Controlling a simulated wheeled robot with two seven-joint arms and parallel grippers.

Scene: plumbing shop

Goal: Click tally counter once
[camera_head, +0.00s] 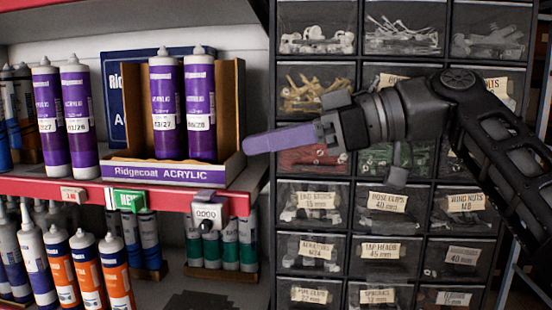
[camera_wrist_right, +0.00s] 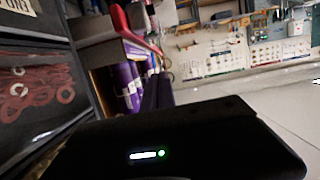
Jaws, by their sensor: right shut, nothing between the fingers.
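The tally counter (camera_head: 207,212) is a small grey-white device with a display that seems to read 0000 and a dark round knob. It sits on the red front edge of the shelf, below the right end of the Ridgecoat Acrylic display box. My right gripper (camera_head: 252,143) comes in from the right with its purple fingers shut and empty. Its fingertips point left, above and to the right of the counter and apart from it. The shut fingers (camera_wrist_right: 156,92) also show in the right wrist view, where I cannot make out the counter. My left gripper is not in view.
The display box (camera_head: 165,172) with purple cartridges stands on the upper shelf, close left of my right fingertips. Labelled drawers (camera_head: 310,245) with small parts fill the right side. Orange cartridges (camera_head: 88,270) stand on the lower shelf. A green tag (camera_head: 129,201) hangs left of the counter.

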